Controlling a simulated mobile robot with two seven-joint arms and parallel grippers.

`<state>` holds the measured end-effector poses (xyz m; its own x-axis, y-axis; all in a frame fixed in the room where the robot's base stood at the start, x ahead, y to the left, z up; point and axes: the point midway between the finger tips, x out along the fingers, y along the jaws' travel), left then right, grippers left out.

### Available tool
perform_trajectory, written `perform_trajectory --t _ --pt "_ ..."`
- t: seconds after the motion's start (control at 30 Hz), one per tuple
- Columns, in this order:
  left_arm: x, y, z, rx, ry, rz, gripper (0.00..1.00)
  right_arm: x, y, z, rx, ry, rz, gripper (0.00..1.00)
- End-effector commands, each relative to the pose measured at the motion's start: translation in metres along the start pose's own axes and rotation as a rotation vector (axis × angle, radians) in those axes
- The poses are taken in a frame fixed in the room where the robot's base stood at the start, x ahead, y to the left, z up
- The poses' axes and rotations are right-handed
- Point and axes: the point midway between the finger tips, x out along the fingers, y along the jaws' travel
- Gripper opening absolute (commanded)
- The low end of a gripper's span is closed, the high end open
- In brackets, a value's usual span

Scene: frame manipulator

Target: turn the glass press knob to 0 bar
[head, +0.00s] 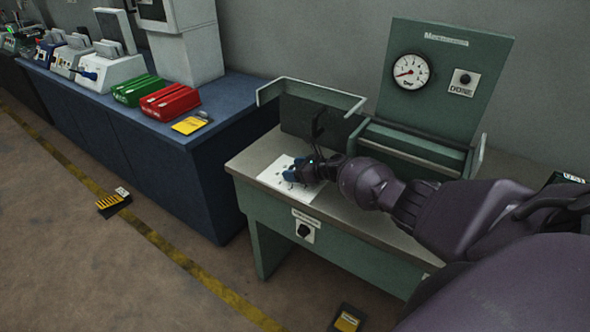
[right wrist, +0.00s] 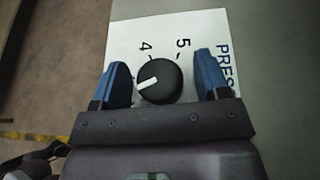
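The round black knob (right wrist: 160,82) sits on a white label plate (right wrist: 125,40) with printed 4, 5 and "PRES" in the right wrist view. Its white pointer line points left and slightly down in that view. My right gripper (right wrist: 163,80) is open, with one blue finger on each side of the knob and visible gaps between. In the head view my right gripper (head: 297,172) is low over the white plate (head: 275,171) on the bench top and hides the knob. A round gauge (head: 411,71) with a red needle pointing lower left is on the green panel.
The green bench (head: 340,238) carries a second black knob (head: 304,231) on its front. A small switch plate (head: 464,82) is beside the gauge. A low green guard (head: 318,92) stands behind my gripper. A blue bench with red bin (head: 170,102) is left.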

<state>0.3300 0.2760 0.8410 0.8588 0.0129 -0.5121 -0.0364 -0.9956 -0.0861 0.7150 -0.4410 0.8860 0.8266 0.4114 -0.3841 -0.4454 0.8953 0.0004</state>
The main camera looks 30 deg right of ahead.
Motion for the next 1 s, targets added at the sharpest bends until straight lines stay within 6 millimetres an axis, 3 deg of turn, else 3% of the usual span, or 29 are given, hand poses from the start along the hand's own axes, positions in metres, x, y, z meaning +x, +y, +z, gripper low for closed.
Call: perform_trajectory --t 0.37,1.0 --pt "-0.005 -0.001 -0.003 0.0 -0.007 -0.001 0.0 -0.001 0.001 0.002 0.015 0.0 -0.038 0.69" --pt "-0.022 -0.004 -0.029 -0.001 -0.011 -0.001 0.0 0.001 0.002 0.001 0.171 -0.002 -0.397 0.69"
